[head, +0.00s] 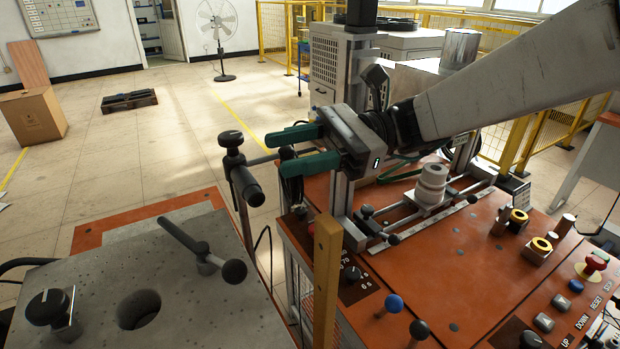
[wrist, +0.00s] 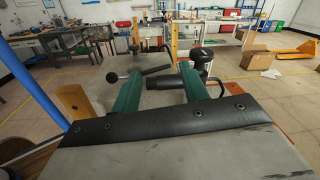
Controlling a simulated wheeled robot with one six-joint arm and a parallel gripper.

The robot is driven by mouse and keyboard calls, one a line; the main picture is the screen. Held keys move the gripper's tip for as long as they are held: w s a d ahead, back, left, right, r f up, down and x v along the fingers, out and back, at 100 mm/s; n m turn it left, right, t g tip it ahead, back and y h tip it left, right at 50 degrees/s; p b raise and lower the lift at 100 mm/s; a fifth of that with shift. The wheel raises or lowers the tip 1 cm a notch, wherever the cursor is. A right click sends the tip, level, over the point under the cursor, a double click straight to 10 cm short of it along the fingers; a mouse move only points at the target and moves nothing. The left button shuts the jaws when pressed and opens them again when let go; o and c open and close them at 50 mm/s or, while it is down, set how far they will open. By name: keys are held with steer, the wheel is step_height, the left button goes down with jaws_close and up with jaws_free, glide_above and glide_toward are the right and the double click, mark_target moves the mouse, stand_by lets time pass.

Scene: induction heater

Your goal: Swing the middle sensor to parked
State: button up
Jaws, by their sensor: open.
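The sensor, a black cylinder (head: 247,186) on a swing arm, hangs beside a dark post with a round black knob (head: 231,140), between the grey table and the orange bench. No label shows, so I cannot confirm it is the middle one. A thin grey rod (head: 264,159) runs from the post toward my gripper. My gripper (head: 277,155) is open, its green fingers pointing left at the post. In the wrist view, a dark cylinder (wrist: 166,83) shows between the fingers (wrist: 160,70), with the black knob (wrist: 202,57) just right of them. Contact cannot be told.
A grey perforated table (head: 90,280) at left carries a lever with a ball end (head: 190,240) and a hole. The orange bench (head: 470,260) at right carries a white stacked piece (head: 431,184) and buttons. A yellow post (head: 327,270) stands between them.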

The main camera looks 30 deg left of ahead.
steer(key=s+d, duration=0.6)
steer(key=shift+s+r, duration=0.15)
steer(key=shift+r, duration=0.25)
